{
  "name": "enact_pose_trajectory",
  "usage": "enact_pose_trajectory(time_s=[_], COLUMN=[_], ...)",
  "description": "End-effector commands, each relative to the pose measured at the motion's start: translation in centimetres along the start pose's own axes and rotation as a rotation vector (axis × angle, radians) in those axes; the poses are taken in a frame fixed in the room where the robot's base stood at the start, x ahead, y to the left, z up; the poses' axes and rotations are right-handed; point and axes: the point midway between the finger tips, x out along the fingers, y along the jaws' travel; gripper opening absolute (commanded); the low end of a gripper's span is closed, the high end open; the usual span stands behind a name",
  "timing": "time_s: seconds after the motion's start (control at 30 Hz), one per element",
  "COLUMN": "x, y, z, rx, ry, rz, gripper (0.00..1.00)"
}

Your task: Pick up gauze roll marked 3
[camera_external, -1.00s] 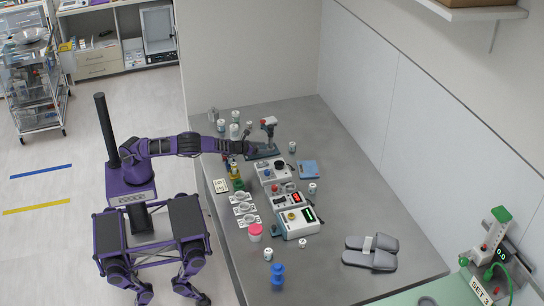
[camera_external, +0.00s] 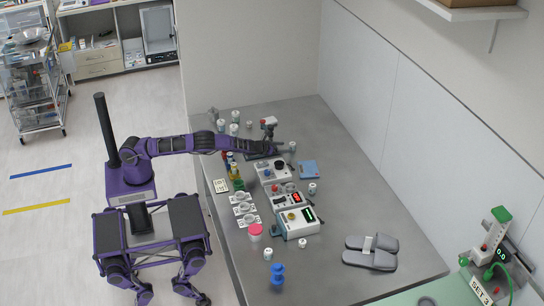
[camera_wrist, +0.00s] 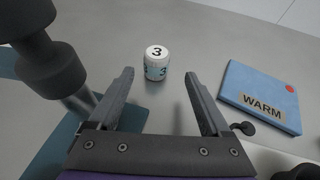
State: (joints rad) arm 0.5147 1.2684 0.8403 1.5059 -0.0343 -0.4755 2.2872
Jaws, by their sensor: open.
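The gauze roll marked 3 (camera_wrist: 157,64) is a small white and teal cylinder, standing upright on the grey table, with a black 3 on its top. It also shows in the external view (camera_external: 292,146), just to the right of my gripper's end. My gripper (camera_wrist: 159,84) is open and empty. Its two fingers point towards the roll, which lies ahead between them in the wrist view, apart from both.
A blue pack labelled WARM (camera_wrist: 262,92) lies to the right of my fingers. A dark post stands close on the left in the wrist view. Devices, including one with a green display (camera_external: 297,222), and several small rolls stand nearby. Grey slippers (camera_external: 370,252) lie farther off.

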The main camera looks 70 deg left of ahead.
Motion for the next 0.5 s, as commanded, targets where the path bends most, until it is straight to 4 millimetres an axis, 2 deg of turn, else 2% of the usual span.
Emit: enact_pose_trajectory(time_s=[0.3, 0.5], x=[3.8, 4.7], y=[0.7, 0.6], z=[0.3, 0.3], rx=[0.001, -0.001], ry=[0.0, 0.001], rz=[0.001, 0.001], gripper=[0.82, 0.82])
